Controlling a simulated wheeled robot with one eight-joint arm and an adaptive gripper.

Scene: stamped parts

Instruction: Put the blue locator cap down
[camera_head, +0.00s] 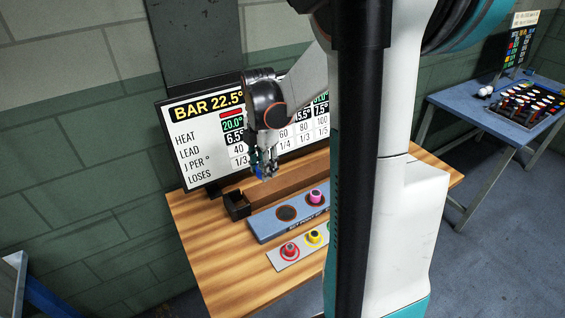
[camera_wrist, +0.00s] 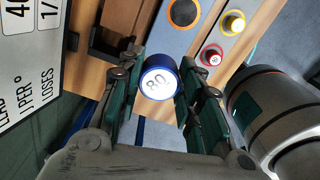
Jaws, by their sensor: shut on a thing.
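The blue locator cap (camera_wrist: 161,83) has a white top marked 80. In the wrist view it sits between the two green-and-dark fingers of my gripper (camera_wrist: 160,90), which is shut on it. In the head view my gripper (camera_head: 265,170) is in the air above the back of the wooden table (camera_head: 205,248), in front of the display board; only a bit of blue shows there. A blue-grey block (camera_head: 262,225) on the table has an empty dark round seat (camera_head: 287,213) and a magenta cap (camera_head: 315,198). The seat also shows in the wrist view (camera_wrist: 183,12), ringed in orange.
A small black open box (camera_head: 237,206) stands left of the block. A light strip (camera_head: 278,262) in front carries a red cap (camera_head: 290,250) and a yellow cap (camera_head: 314,237). The display board (camera_head: 205,140) stands behind. My arm hides the table's right part.

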